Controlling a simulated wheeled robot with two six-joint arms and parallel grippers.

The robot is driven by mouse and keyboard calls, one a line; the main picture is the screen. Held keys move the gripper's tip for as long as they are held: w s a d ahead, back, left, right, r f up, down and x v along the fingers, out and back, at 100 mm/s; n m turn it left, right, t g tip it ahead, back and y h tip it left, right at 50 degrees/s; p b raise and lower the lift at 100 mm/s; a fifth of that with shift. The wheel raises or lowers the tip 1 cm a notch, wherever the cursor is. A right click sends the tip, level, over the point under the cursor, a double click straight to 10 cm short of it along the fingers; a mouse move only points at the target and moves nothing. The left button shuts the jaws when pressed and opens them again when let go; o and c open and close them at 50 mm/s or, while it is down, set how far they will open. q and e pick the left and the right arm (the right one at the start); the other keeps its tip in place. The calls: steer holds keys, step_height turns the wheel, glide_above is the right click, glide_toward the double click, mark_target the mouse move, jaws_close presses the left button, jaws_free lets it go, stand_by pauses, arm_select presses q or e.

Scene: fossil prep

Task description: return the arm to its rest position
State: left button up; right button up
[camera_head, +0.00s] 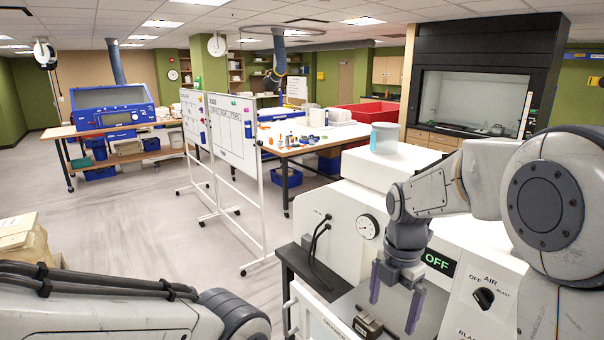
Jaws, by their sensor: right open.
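My right arm comes in from the right, over a white machine. My right gripper (396,296) points down with its two purple fingers spread apart. Nothing is between the fingers. It hangs in front of the machine's panel, above a grey surface. My left arm crosses the bottom left corner, and its gripper is out of the picture.
The white machine (337,262) has a gauge (368,227), an OFF display (437,263) and a black AIR knob (484,298). A small dark block (367,326) lies below the gripper. Whiteboards (232,133) on stands are ahead. The floor (120,215) at left is open.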

steer(key=s+a+f+m+b, duration=0.6)
steer(key=s+f+m+b, duration=0.1)
steer(key=s, duration=0.4)
steer(key=s+a+f+m+y+b, duration=0.1)
steer(key=s+a+f+m+b, duration=0.5)
steer(key=s+m, duration=0.4)
step_height(320, 180, down, 2)
steer(key=shift+s+a+f+m+b, duration=0.25)
steer(key=shift+s+a+b, duration=0.2)
steer(key=shift+s, duration=0.55)
